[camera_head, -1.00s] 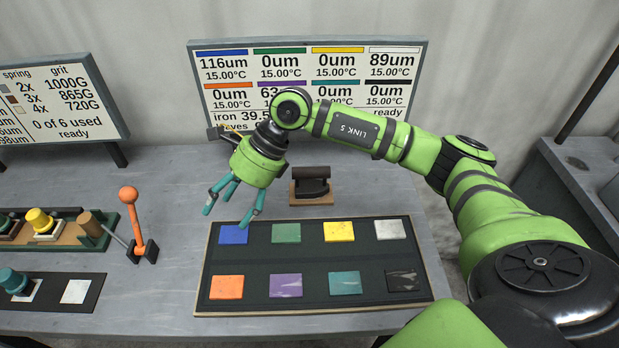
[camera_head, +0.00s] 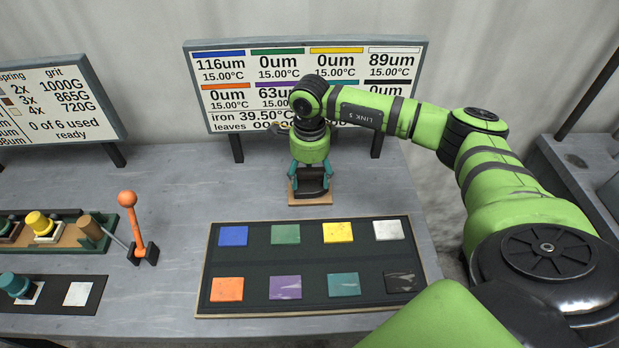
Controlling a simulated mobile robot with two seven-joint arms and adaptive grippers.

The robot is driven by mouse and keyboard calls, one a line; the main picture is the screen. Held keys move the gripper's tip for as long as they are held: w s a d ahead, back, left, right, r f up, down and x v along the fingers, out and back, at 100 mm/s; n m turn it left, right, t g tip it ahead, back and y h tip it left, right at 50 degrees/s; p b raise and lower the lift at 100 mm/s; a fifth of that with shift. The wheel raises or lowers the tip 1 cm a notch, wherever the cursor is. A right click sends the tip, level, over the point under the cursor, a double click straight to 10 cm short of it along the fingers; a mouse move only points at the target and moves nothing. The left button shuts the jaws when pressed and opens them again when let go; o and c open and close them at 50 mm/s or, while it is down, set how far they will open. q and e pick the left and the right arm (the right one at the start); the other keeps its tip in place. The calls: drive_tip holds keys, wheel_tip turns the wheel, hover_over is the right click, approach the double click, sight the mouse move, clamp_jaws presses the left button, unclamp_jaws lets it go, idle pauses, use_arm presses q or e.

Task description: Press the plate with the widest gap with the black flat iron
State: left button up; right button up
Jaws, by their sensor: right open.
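The black flat iron (camera_head: 314,183) stands on a small wooden stand (camera_head: 309,201) behind the plate board. My right gripper (camera_head: 310,172) is open, pointing down over the iron, with its teal fingers on either side of the handle. I cannot tell whether they touch it. The board (camera_head: 310,256) holds two rows of coloured plates. The blue plate (camera_head: 233,236) is at its back left corner. The display (camera_head: 222,90) reads 116um under blue, 89um under white and 63um under purple. My arm hides part of its lower rows. My left gripper is out of view.
An orange-knobbed lever (camera_head: 128,199) stands left of the board. Farther left are a tray (camera_head: 72,232) with a yellow-topped piece and a dark strip (camera_head: 58,305) with white squares. A second display (camera_head: 55,105) stands behind them. The bench between the lever and the board is clear.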

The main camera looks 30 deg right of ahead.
clamp_jaws()
idle(0.3)
drive_tip(key=shift+w+r+b, duration=0.15)
drive_tip(key=shift+r+b, duration=0.25)
drive_tip(key=shift+r, duration=0.05)
drive_tip(key=r, duration=0.1)
drive_tip(key=r+b, duration=0.1)
drive_tip(key=r, duration=0.1)
drive_tip(key=shift+s+d+r+b, duration=0.2)
drive_tip(key=shift+s+b, duration=0.1)
drive_tip(key=shift+b, duration=0.1)
drive_tip(key=s+d+r+b, duration=0.4)
drive_tip(key=s+d+r, duration=0.15)
drive_tip(key=s, duration=0.35)
wheel_tip(320, 180, up, 8)
drive_tip(key=s+p, duration=0.1)
drive_tip(key=p, duration=0.4)
drive_tip(key=shift+a+r, duration=0.15)
drive_tip(key=shift+a, duration=0.2)
